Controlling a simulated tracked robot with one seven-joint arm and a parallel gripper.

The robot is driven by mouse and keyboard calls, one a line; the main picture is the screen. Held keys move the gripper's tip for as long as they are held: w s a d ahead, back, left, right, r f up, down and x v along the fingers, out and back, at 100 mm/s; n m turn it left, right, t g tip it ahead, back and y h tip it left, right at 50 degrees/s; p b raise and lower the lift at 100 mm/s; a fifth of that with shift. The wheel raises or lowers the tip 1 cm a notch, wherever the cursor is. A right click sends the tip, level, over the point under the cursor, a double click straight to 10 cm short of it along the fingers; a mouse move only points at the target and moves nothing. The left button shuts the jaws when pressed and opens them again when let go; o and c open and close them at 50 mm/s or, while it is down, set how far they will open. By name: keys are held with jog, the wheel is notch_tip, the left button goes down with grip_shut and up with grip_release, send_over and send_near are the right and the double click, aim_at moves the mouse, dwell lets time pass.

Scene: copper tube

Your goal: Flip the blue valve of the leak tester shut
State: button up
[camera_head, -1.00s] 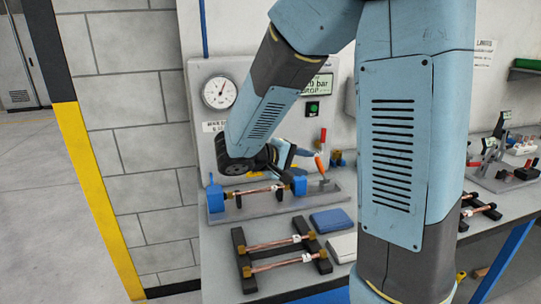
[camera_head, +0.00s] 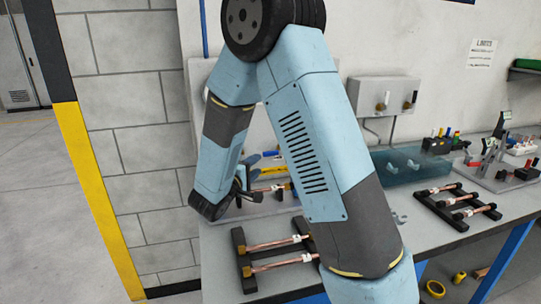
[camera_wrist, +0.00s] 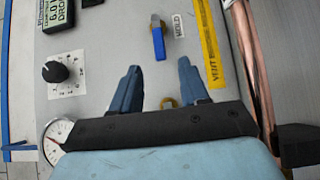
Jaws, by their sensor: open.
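In the wrist view, the blue valve lever (camera_wrist: 158,42) sits on the grey panel of the leak tester (camera_wrist: 105,40), beside a HOLD label (camera_wrist: 179,25). The lever points toward my gripper (camera_wrist: 159,65) from its pivot at the top. My gripper is open and empty. Its two blue fingers point at the panel, and the lever lies just beyond the tips, roughly between them, apparently not touched. A brass fitting (camera_wrist: 168,102) shows between the fingers. In the head view my arm hides most of the tester and the valve.
In the wrist view, a black knob (camera_wrist: 55,71) and a dial gauge (camera_wrist: 57,138) lie left, a yellow VENT strip (camera_wrist: 209,45) and copper tube (camera_wrist: 262,70) right. In the head view, a black rack (camera_head: 243,268) with copper tubes stands in front, another rack (camera_head: 456,208) at right.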

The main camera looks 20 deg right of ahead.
aim_at(270, 155)
jog(key=x, duration=1)
jog(key=shift+w+d+f, duration=0.1)
jog(key=shift+w+d, duration=0.1)
jog(key=shift+w, duration=0.05)
jog(key=shift+c, duration=0.2)
grip_shut()
jog(key=shift+s, duration=0.1)
